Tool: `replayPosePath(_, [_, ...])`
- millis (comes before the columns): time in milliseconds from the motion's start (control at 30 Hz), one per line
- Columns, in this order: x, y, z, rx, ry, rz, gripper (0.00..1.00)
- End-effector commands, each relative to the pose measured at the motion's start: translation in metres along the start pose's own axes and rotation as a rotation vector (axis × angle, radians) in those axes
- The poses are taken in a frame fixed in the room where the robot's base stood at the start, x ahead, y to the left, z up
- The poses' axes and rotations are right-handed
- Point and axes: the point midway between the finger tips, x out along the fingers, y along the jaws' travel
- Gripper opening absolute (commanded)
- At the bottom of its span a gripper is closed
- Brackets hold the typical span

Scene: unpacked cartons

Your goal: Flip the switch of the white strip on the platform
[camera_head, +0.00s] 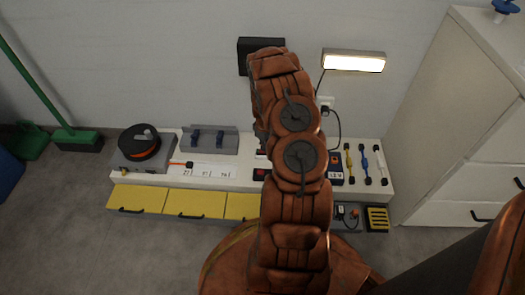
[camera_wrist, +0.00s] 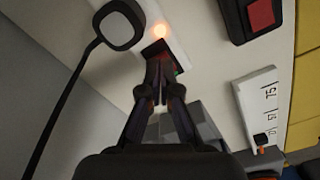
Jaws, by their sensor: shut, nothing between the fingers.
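In the wrist view a white strip (camera_wrist: 180,52) lies on the pale platform (camera_wrist: 215,60), with a small orange light (camera_wrist: 159,31) glowing on it. A dark switch (camera_wrist: 153,47) sits in the strip just below the light. My gripper (camera_wrist: 160,62) is shut and empty, its fingertips at the switch and covering part of it. I cannot tell whether they touch it. In the head view my arm hides the gripper and most or all of the strip above the white platform top (camera_head: 225,184).
A black box with a red button (camera_wrist: 262,14) and a white numbered slider panel (camera_wrist: 254,110) are nearby. In the head view, yellow drawers (camera_head: 195,203) line the front and a white cabinet (camera_head: 450,110) stands right.

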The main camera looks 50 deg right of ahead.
Motion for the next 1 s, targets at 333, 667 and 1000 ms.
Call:
replayPosePath(333, [0.004,0.000,0.000,0.000,0.000,0.000,0.00])
replayPosePath(667, [0.008,0.000,0.000,0.000,0.000,0.000,0.00])
replayPosePath(1000, [0.012,0.000,0.000,-0.001,0.000,0.001,0.00])
